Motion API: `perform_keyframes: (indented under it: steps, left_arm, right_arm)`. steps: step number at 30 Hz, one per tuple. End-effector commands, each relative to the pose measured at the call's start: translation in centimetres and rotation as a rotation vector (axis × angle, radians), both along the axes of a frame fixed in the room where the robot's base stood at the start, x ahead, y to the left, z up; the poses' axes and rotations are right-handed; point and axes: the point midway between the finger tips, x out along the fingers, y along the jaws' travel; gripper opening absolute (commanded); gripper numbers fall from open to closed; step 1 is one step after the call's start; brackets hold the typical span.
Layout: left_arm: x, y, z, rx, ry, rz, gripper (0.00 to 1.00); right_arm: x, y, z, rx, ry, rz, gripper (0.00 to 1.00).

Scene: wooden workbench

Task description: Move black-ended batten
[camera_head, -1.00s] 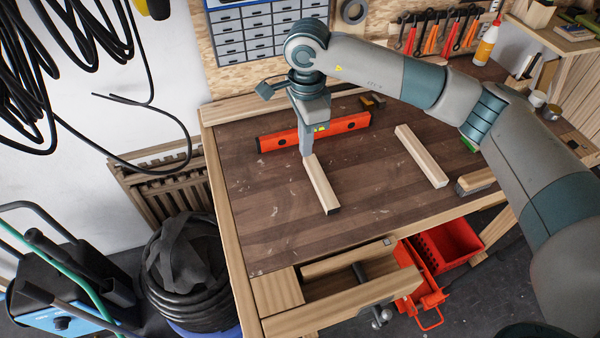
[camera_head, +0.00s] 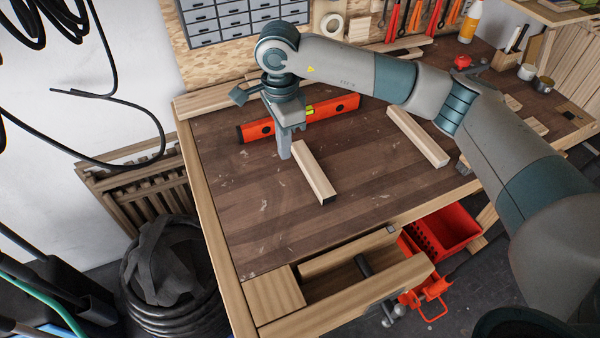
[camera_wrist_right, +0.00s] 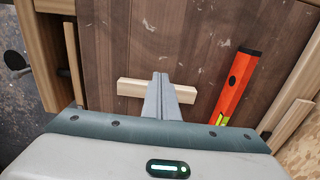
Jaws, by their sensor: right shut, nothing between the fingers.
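The black-ended batten (camera_head: 312,172) is a pale wooden stick lying on the brown bench top, its dark end towards me. In the right wrist view the batten (camera_wrist_right: 130,88) runs crosswise, its middle hidden by my fingers. My right gripper (camera_head: 285,154) points down just left of the batten's far end. It is shut and empty; its fingers (camera_wrist_right: 160,80) also show in the wrist view. I cannot tell whether they touch the batten. My left gripper is not in view.
A red spirit level (camera_head: 340,106) lies behind the gripper. A second pale batten (camera_head: 418,136) lies to the right. The bench's left front is clear.

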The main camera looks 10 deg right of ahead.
Motion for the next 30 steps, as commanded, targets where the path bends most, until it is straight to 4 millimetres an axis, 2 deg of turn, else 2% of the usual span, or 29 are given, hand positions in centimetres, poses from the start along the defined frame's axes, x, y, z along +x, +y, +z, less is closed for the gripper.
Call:
perform_keyframes:
  steps: [11,17,23,30]
  left_arm:
    - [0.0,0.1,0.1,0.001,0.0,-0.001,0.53]
    - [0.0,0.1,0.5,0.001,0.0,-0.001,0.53]
    - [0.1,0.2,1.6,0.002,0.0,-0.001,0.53]
    - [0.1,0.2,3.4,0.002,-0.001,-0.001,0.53]
  right_arm:
    - [0.0,0.0,0.0,0.0,0.0,0.0,0.0]
    - [-0.1,0.0,-0.8,0.0,0.003,-0.001,0.0]
    - [-0.1,0.0,-2.9,-0.001,0.003,-0.001,0.0]
    - [-0.2,0.0,-7.0,0.0,0.005,-0.001,0.0]
